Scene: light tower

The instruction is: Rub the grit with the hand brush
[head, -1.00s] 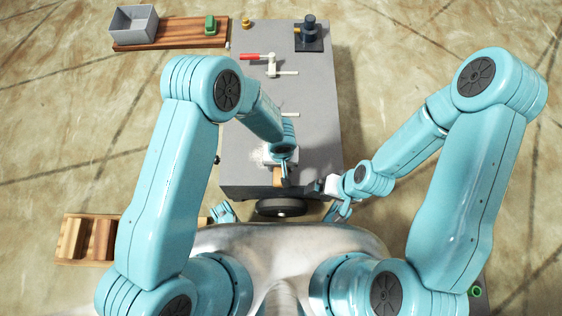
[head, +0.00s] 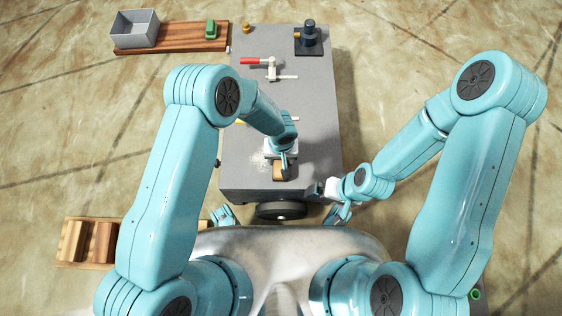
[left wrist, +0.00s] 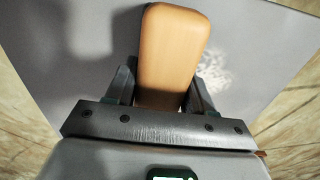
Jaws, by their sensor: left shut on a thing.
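The hand brush has a tan wooden block handle (left wrist: 170,50), held between the fingers of my left gripper (left wrist: 158,90) in the left wrist view. In the head view the brush (head: 279,171) sticks out below my left gripper (head: 284,160), over the near part of the grey bench top. The grit (head: 262,160) is a pale speckled patch just left of the gripper; it also shows in the left wrist view (left wrist: 210,72) to the right of the handle. The brush's underside is hidden. My right gripper (head: 336,205) is by the bench's near right corner; its finger gap is unclear.
The grey bench (head: 315,140) carries a red-handled valve (head: 262,64) and a dark fixture (head: 308,38) farther back. A wooden board (head: 180,38) with a grey bin (head: 136,28) and a green block (head: 211,29) lies back left. A wooden rack (head: 90,241) sits front left.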

